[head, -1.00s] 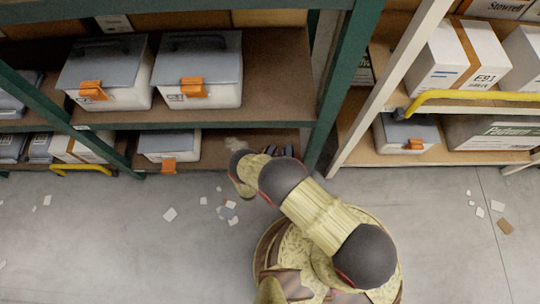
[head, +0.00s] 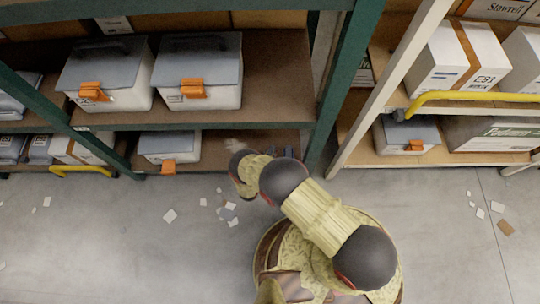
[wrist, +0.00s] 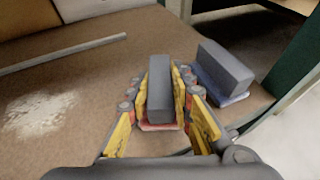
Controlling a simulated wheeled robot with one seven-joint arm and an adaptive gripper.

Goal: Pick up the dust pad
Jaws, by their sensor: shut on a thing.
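A dark grey block-shaped pad (wrist: 160,88) with a reddish underside stands between the yellow fingers of my gripper (wrist: 161,78) in the wrist view. The fingers are shut on its two long sides. I cannot tell whether its underside touches the brown shelf board. A second grey block (wrist: 226,68) with a bluish underside sits just to the right, apart from the fingers. In the head view my arm reaches into the lower shelf and hides most of my gripper.
A pale dust patch (wrist: 38,113) lies on the shelf board (wrist: 85,75) to the left. A thin grey bar (wrist: 62,54) lies behind it. A green rack post (head: 338,85) stands close on the right. A lidded bin (head: 168,147) is farther left on the lower shelf. Paper scraps (head: 228,213) litter the floor.

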